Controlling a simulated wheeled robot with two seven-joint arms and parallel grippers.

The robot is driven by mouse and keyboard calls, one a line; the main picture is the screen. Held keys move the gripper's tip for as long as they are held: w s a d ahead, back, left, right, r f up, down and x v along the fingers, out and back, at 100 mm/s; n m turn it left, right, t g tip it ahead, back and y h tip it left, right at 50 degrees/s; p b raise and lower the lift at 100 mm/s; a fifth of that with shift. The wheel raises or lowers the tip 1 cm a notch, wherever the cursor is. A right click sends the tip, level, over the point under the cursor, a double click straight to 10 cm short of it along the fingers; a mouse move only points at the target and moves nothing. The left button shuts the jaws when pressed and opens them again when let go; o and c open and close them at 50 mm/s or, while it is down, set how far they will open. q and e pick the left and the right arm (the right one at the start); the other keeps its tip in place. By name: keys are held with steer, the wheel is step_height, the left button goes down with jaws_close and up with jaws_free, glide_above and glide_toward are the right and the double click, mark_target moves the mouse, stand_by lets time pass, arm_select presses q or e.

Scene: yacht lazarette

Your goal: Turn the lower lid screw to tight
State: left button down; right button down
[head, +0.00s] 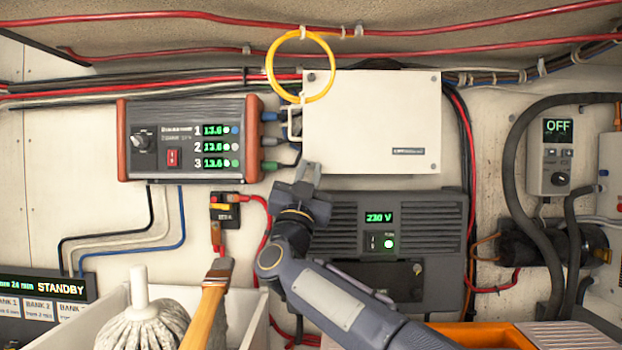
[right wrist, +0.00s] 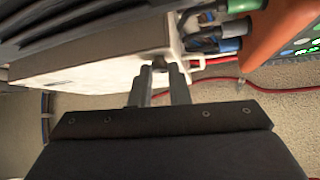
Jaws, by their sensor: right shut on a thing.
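The white box with its flat lid (head: 385,120) is mounted on the wall in the middle of the head view. A small dark screw (head: 312,77) shows at its upper left corner. My right gripper (head: 307,172) is at the lid's lower left corner, its fingers closed at the place of the lower lid screw. The fingers hide that screw, so its turn cannot be read. In the right wrist view, the two fingers (right wrist: 160,88) reach the edge of the white box (right wrist: 95,62). My left gripper is not in view.
A charger panel (head: 187,165) is to the left, and a dark inverter (head: 435,220) sits just below. A brush (head: 215,290) and a mop head (head: 145,325) stand at the front left.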

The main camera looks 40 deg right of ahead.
steer(key=m+g, duration=0.1)
steer(key=m, duration=0.1)
steer(key=m+g+h, duration=0.1)
steer(key=m+g, duration=0.3)
steer(key=shift+w+a+r+h, duration=0.15)
steer(key=shift+w+a+h, duration=0.1)
steer(key=shift+h, duration=0.15)
steer(key=m+g+p, duration=0.1)
steer(key=m+g, duration=0.3)
steer(key=shift+a+r+p, duration=0.1)
steer(key=shift+r+p, duration=0.1)
steer(key=shift+p, duration=0.2)
steer(key=m+g+p, duration=0.1)
steer(key=m, duration=0.1)
steer(key=m+g+y+p, duration=0.1)
steer(key=m+g+p, duration=0.1)
steer(key=m, duration=0.1)
steer(key=shift+w+a+r+m+g+y, duration=0.1)
steer(key=shift+w+r+m+g+y, duration=0.05)
steer(key=shift+r+m+g+y, duration=0.2)
steer(key=shift+m+g+y+p, duration=0.45)
steer(key=shift+m+y+p, duration=0.5)
steer(key=shift+m, duration=0.1)
steer(key=shift+f, duration=0.1)
steer(key=c, duration=1.4)
jaws_free()
steer(key=shift+o, duration=0.2)
